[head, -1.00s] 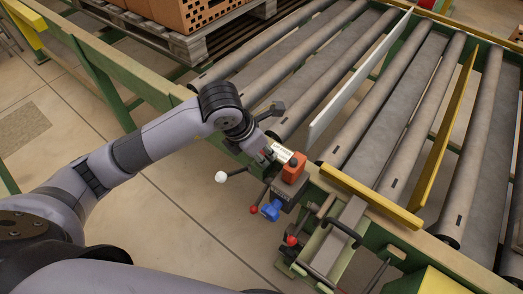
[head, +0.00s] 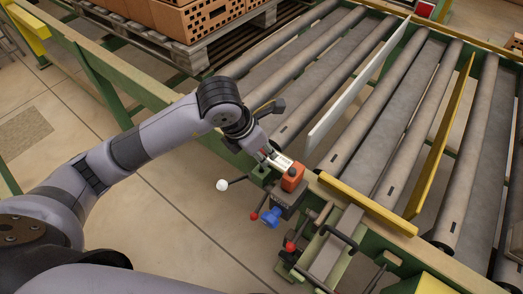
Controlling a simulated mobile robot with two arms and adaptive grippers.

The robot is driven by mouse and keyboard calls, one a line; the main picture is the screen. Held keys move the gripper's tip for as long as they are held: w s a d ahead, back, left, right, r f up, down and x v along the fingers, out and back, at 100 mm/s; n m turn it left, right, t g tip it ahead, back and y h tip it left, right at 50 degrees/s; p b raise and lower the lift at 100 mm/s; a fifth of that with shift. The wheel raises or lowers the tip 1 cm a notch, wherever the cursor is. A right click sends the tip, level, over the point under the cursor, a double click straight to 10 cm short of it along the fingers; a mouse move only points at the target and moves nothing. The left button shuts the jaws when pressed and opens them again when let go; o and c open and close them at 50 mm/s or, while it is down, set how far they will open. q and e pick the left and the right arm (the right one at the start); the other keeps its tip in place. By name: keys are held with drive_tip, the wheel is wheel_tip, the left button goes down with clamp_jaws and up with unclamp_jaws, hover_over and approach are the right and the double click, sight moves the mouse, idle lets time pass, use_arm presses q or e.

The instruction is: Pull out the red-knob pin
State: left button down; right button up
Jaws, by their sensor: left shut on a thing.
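My left gripper (head: 274,158) is shut at the green rail, close to a pale piece with dark marks (head: 282,163) and an orange-red block with a black top (head: 292,179). What lies between its fingers is too small and covered to make out. Below it, a red ball knob (head: 254,215) sits on a short dark rod beside a blue knob (head: 270,218). Another red knob (head: 290,246) tops a dark part lower down. I cannot tell which red knob belongs to the pin. My right gripper is not in view.
A white-tipped lever (head: 222,185) sticks out just below my left arm. Rollers (head: 345,150) fill the right side, with a white guide (head: 357,88) and yellow guides (head: 368,205). Open tiled floor (head: 170,225) lies lower left.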

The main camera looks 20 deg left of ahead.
use_arm(q)
drive_tip(key=shift+r+p, duration=0.5)
drive_tip(key=shift+r, duration=0.55)
drive_tip(key=shift+r+p, duration=2.4)
drive_tip(key=shift+r, duration=1.65)
drive_tip(key=shift+f, duration=0.1)
